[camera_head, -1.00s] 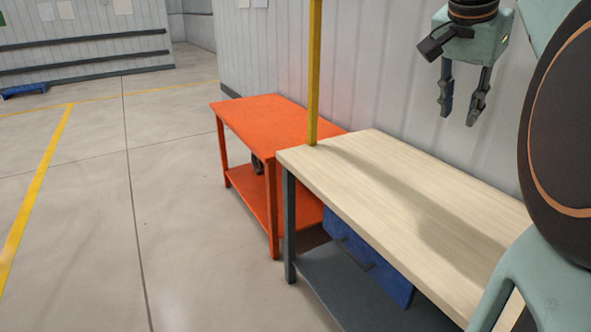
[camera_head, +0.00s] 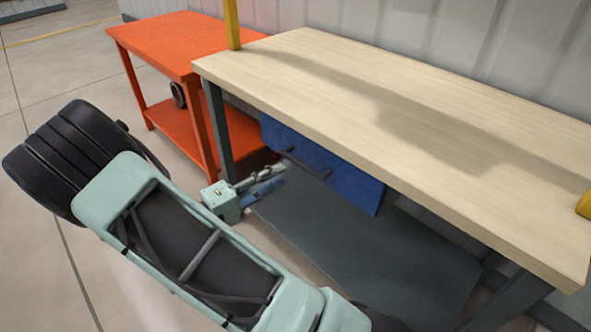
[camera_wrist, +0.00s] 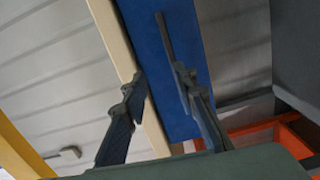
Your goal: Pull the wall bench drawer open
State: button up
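The wall bench (camera_head: 330,75) has a pale wooden top and dark grey legs. Its blue drawer (camera_head: 345,180) hangs under the top, with a dark bar handle (camera_head: 307,164) on its front. The drawer looks shut. My gripper (camera_head: 272,178) is low in front of the bench, left of the handle, with its fingers pointing toward the drawer. In the wrist view my gripper (camera_wrist: 158,80) is open. The blue drawer front (camera_wrist: 185,55) lies beyond the fingers, and the handle (camera_wrist: 166,42) appears beside the right fingertip. Whether they touch I cannot tell.
An orange table (camera_head: 165,45) with a lower shelf stands left of the bench. A grey lower shelf (camera_head: 370,255) lies beneath the drawer. The floor at the left is open.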

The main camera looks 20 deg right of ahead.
aim_at(300, 166)
jog(key=shift+n+t, duration=0.6)
jog(key=x, duration=0.3)
jog(key=f+x, duration=0.1)
jog(key=x, duration=0.2)
jog(key=f+b+x, duration=0.1)
jog(key=x, duration=0.3)
jog(key=shift+w+f, duration=0.2)
jog(key=shift+w, duration=0.05)
jog(key=shift+c, duration=0.6)
grip_shut()
